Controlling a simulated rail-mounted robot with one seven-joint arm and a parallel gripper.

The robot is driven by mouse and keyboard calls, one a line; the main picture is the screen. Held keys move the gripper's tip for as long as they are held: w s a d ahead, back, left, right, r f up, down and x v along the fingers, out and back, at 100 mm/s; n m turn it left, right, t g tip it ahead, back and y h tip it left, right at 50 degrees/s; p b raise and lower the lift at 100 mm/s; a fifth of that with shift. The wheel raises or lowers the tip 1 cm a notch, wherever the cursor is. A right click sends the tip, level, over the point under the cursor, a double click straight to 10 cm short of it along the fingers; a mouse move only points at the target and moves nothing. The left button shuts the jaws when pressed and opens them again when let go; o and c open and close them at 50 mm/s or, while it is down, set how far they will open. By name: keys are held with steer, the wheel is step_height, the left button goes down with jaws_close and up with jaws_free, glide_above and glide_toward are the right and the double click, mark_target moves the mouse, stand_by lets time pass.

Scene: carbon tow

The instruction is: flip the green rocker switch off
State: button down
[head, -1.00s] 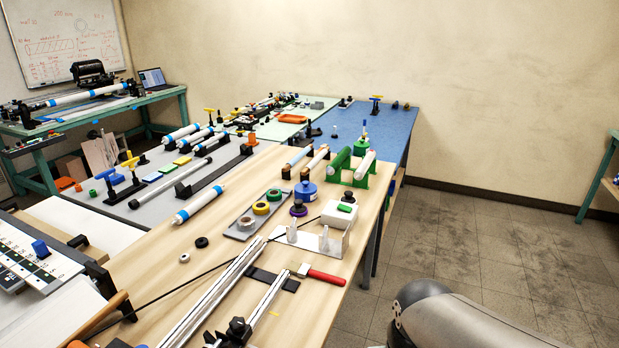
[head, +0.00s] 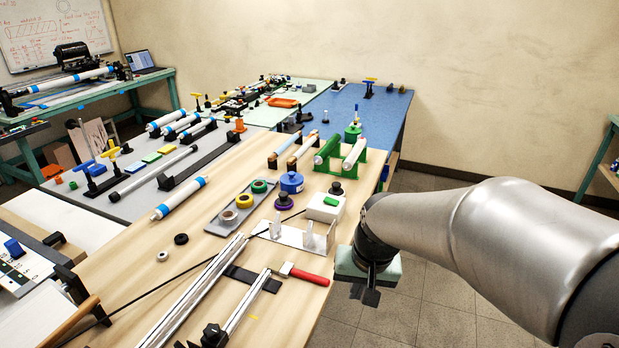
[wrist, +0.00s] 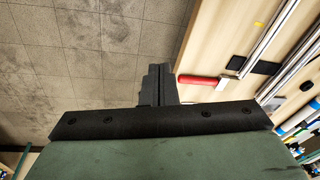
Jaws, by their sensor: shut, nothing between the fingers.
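The green rocker switch (head: 331,201) sits on top of a white box (head: 322,212) near the right edge of the wooden table in the head view. My gripper (head: 370,297) hangs just off that table edge, to the right of and nearer than the white box, pointing down over the floor. It touches nothing. In the wrist view my gripper's dark fingers (wrist: 158,72) are together with nothing between them, above the tiled floor. The switch does not show in the wrist view. Which way the rocker is tilted is too small to tell.
A metal bracket with white uprights (head: 305,238) stands in front of the box. A red-handled tool (head: 308,276) lies near the table edge; its handle shows in the wrist view (wrist: 203,80). Green roller stands (head: 372,160) and a blue pot (head: 291,182) stand behind.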

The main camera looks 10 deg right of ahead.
steer(key=w+a+r+m+t+h+p, duration=0.1)
steer(key=w+r+m+t+h, duration=0.1)
steer(key=w, duration=1.5)
steer(key=w+a+r+m+t+h+p, duration=0.1)
steer(key=w+t, duration=0.3)
steer(key=w, duration=1.3)
steer(key=shift+w+a+r+m+t+h+p, duration=0.25)
steer(key=shift+w+r+m+t+h+p, duration=0.1)
steer(key=shift+r+m+h, duration=0.2)
steer(key=p, duration=0.3)
glide_toward(325, 198)
steer(key=w, duration=0.1)
steer(key=w+d, duration=0.1)
steer(key=w, duration=0.1)
steer(key=shift+w+d+r, duration=0.15)
steer(key=shift+d+r, duration=0.1)
steer(key=shift+d, duration=0.15)
steer(key=f, duration=0.3)
steer(key=shift+w+a+f+p, duration=0.2)
steer(key=shift+w+a+p, duration=0.05)
steer(key=shift+p, duration=0.15)
steer(key=shift+f, duration=0.5)
